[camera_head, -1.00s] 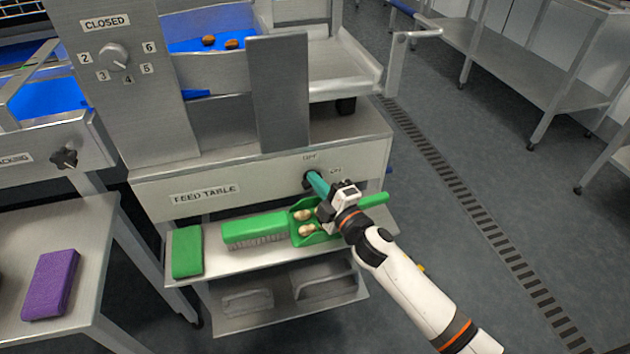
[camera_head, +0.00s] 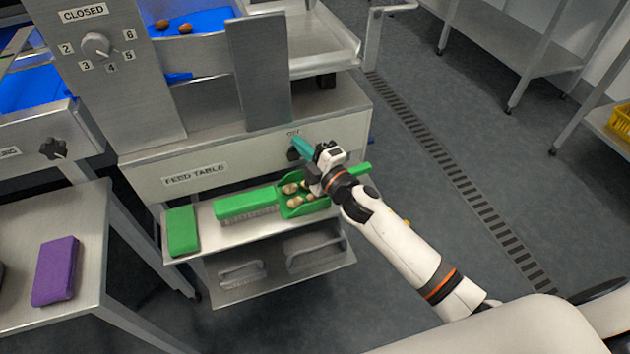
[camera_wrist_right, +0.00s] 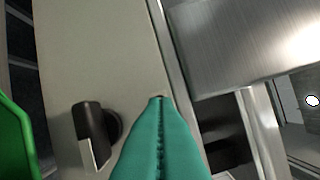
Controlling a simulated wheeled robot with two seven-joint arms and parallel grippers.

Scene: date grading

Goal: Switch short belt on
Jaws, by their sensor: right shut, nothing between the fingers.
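A black rotary switch (camera_head: 292,154) sits on the grey front panel (camera_head: 240,160) labelled FEED TABLE, below a small OFF label. In the right wrist view the switch (camera_wrist_right: 95,135) has a pale stripe on its handle, pointing down and slightly right. My right gripper (camera_head: 297,142) has teal fingers shut together with nothing between them. Its fingertips (camera_wrist_right: 160,100) are at the panel, just right of the switch, and I cannot tell whether they touch it. The gripper hides the ON side. No label naming a short belt is readable. My left gripper is not in view.
A green scoop (camera_head: 292,208) holding pale pieces, a green brush (camera_head: 245,204) and a green block (camera_head: 183,230) lie on the shelf below. A numbered dial (camera_head: 97,45) and another black knob (camera_head: 54,148) are at left.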

